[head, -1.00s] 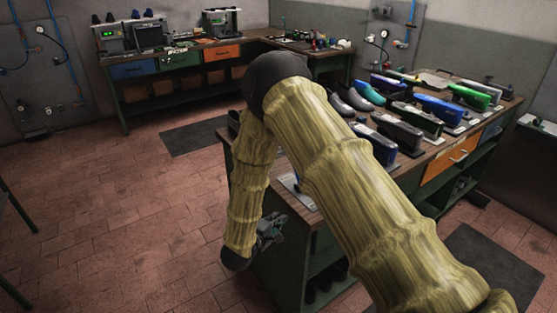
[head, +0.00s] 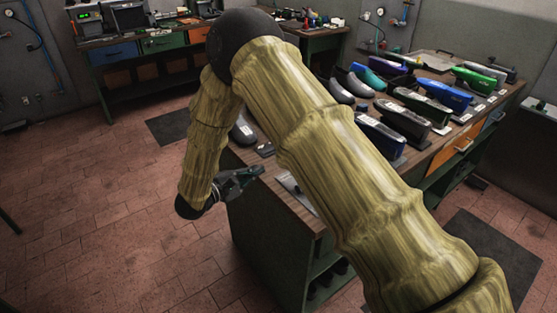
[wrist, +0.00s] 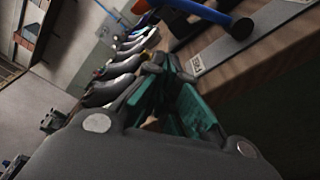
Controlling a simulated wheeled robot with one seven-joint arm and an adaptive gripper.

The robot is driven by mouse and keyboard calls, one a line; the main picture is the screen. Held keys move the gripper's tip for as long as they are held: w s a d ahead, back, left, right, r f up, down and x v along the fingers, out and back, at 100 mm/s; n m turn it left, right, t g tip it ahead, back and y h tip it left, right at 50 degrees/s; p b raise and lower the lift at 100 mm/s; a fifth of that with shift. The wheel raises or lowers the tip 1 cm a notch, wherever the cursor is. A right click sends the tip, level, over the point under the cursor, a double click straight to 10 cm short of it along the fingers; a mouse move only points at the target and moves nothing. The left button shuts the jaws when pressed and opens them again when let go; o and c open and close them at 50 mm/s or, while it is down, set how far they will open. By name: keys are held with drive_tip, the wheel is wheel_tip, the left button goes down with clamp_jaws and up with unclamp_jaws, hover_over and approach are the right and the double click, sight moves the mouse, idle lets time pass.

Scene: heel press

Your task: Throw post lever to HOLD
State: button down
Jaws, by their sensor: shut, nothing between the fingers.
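My gripper (head: 240,178) is shut and empty beside the near left corner of the bench, at about the height of its top. In the wrist view its dark fingers with teal pads (wrist: 172,88) point toward the bench. A pale plate (wrist: 270,50) lies under the knob, with a small label whose text I cannot read for sure. In the head view my arm hides the lever.
The wooden bench top (head: 300,205) carries several shoe forms, including a blue one (head: 380,133) and a green one (head: 475,80). A grey shoe (head: 243,132) sits near its left edge. Another bench with equipment (head: 130,38) stands at the back. The tiled floor left of my gripper is clear.

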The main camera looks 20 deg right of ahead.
drive_tip(key=p+x, duration=0.2)
drive_tip(key=x, duration=0.3)
drive_tip(key=p+x, duration=0.2)
drive_tip(key=x, duration=0.3)
drive_tip(key=shift+s+d, duration=0.1)
drive_tip(key=shift+d, duration=0.25)
drive_tip(key=s, duration=0.1)
drive_tip(key=s+r+p, duration=0.1)
drive_tip(key=shift+s+r, duration=0.2)
drive_tip(key=shift+s, duration=0.05)
drive_tip(key=shift+s+d+r+p, duration=0.1)
drive_tip(key=shift+s+p, duration=0.35)
drive_tip(key=shift+p, duration=0.05)
